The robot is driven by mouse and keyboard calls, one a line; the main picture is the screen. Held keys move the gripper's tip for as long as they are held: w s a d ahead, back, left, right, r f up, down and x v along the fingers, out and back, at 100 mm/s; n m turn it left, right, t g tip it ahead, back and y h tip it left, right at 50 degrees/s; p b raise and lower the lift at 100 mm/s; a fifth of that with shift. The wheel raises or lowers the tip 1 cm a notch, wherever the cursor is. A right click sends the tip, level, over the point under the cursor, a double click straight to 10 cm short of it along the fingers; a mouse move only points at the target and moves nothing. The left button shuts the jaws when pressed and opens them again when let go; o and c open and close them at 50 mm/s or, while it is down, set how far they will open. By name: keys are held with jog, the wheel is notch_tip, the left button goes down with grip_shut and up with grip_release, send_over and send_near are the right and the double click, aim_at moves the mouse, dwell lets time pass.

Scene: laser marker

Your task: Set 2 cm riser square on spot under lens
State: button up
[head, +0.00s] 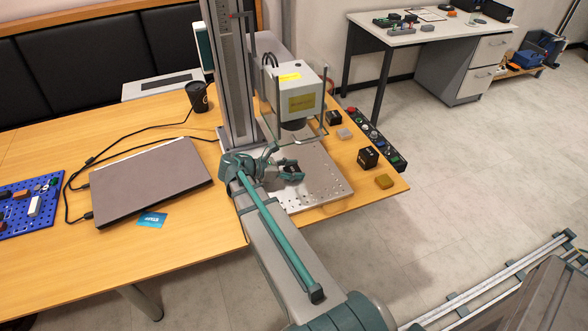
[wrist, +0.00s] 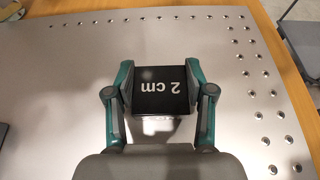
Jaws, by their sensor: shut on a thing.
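My gripper (wrist: 160,82) is shut on the black riser (wrist: 163,88), with one finger at each side. Its top face reads "2 cm", upside down in the wrist view, and its edges look about square to the fingers. The riser is over the bare metal plate (wrist: 60,80); I cannot tell whether it touches it. In the head view my gripper (head: 290,173) is over the plate (head: 318,185), in front of and below the laser head (head: 302,98). The lens (head: 293,125) points down behind it. The spot mark is not visible, and the riser cannot be made out there.
The laser column (head: 230,75) stands behind my arm. A laptop (head: 150,180) and cup (head: 197,97) are left.

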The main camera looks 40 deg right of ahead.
jog(key=o, duration=1.3)
jog(key=shift+c, duration=0.2)
jog(key=shift+r, duration=0.15)
jog(key=b+v, duration=0.1)
jog(key=v, duration=1.1)
jog(key=shift+w, duration=0.1)
